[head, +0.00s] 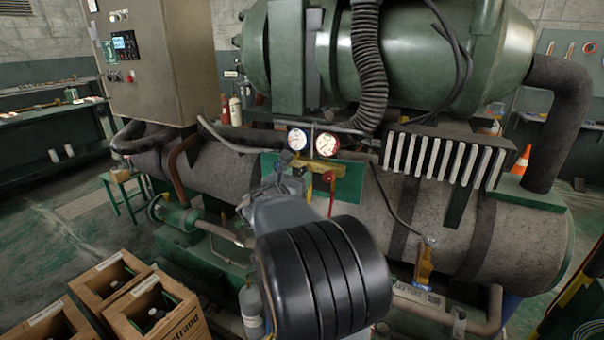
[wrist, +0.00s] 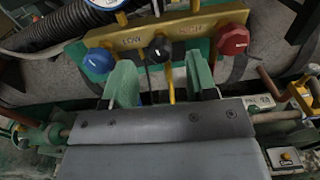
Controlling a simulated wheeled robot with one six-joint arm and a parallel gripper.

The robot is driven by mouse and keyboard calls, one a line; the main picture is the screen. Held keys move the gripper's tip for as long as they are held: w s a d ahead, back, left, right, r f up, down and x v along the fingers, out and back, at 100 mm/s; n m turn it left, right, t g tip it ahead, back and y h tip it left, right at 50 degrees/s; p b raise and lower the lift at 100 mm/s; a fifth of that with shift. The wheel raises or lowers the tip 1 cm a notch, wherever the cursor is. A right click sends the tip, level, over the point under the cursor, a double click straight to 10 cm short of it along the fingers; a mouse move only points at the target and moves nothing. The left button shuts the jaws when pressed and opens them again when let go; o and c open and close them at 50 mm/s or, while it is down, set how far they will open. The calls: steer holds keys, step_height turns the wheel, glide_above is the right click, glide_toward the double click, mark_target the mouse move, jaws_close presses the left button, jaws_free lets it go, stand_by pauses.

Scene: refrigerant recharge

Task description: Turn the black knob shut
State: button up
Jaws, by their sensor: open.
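The black knob (wrist: 157,48) sits at the middle of the brass manifold (wrist: 190,35), between its LOW and HIGH labels, in the wrist view. My gripper (wrist: 160,72) is open, with its two green fingers apart. In the picture the knob lies between the fingertips, a little above them; I cannot tell whether either finger touches it. A blue knob (wrist: 98,61) is at the manifold's left and a red knob (wrist: 232,40) at its right. In the head view the manifold (head: 322,166) shows under two gauges; my arm seems to hide the black knob there.
A yellow hose (wrist: 170,82) hangs below the black knob, between the fingers. A large grey pipe (head: 480,235) runs behind. Cardboard boxes (head: 150,305) stand at lower left.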

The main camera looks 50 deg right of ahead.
mark_target(302, 173)
steer(key=shift+x, duration=1.65)
steer(key=c, duration=0.9)
steer(key=shift+c, duration=0.2)
steer(key=shift+f, duration=0.1)
